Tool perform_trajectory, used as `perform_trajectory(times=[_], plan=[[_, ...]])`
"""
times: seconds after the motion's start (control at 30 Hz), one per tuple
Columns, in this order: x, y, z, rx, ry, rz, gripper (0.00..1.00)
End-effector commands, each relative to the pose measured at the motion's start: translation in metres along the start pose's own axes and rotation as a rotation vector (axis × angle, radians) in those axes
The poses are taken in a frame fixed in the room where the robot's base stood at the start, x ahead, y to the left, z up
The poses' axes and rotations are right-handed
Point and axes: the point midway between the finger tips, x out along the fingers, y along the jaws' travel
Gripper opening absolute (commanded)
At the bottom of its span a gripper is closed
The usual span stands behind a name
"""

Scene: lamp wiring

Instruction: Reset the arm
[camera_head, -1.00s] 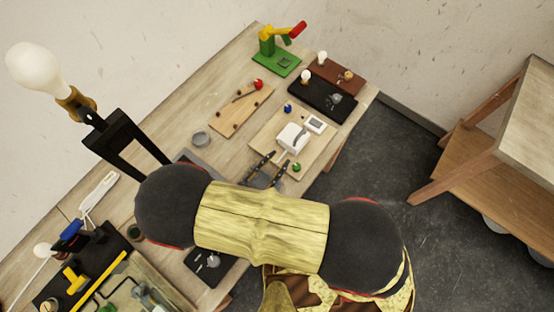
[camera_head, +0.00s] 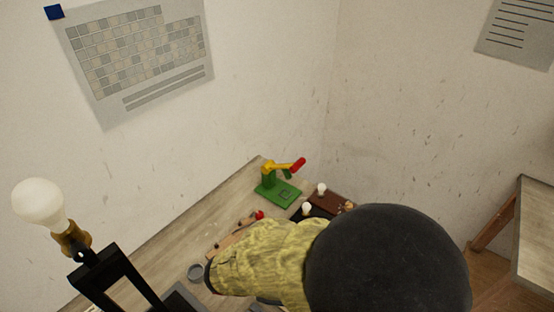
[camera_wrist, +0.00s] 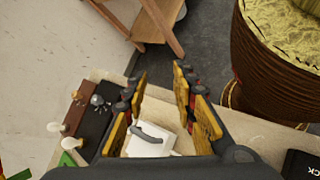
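My gripper (camera_wrist: 160,76) shows in the wrist view with its two yellow and black fingers spread apart and nothing between the tips. Below it, a white box with a grey handle (camera_wrist: 150,138) sits on the bench, seen between the fingers and apart from the tips. My arm covers the lower middle of the head view. My gripper is hidden there.
The bench (camera_head: 205,215) carries a green stand with a red-tipped yellow arm (camera_head: 278,185) and white bulbs (camera_head: 321,189). A tall black frame with a bulb (camera_head: 40,203) rises at left. A side table (camera_head: 535,235) stands at right. Walls rise behind.

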Motion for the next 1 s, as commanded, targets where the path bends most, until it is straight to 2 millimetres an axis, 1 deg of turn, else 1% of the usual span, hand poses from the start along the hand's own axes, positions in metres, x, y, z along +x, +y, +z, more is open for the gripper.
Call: perform_trajectory(times=[0.03,0.17,0.3,0.5,0.6,0.7,0.8,0.9,1.0], plan=[[0.004,0.004,0.014,0.084,0.046,-0.085,0.27],[0.005,0.009,0.042,0.284,0.169,-0.272,0.27],[0.002,0.015,0.071,0.516,0.315,-0.434,0.27],[-0.008,0.029,0.114,0.87,0.538,-0.585,0.27],[-0.015,0.036,0.134,1.036,0.644,-0.619,0.27],[-0.021,0.042,0.151,1.167,0.729,-0.631,0.27],[-0.026,0.046,0.163,1.255,0.787,-0.631,0.27],[-0.029,0.049,0.169,1.3,0.819,-0.628,0.27],[-0.029,0.049,0.171,1.312,0.827,-0.628,0.27]])
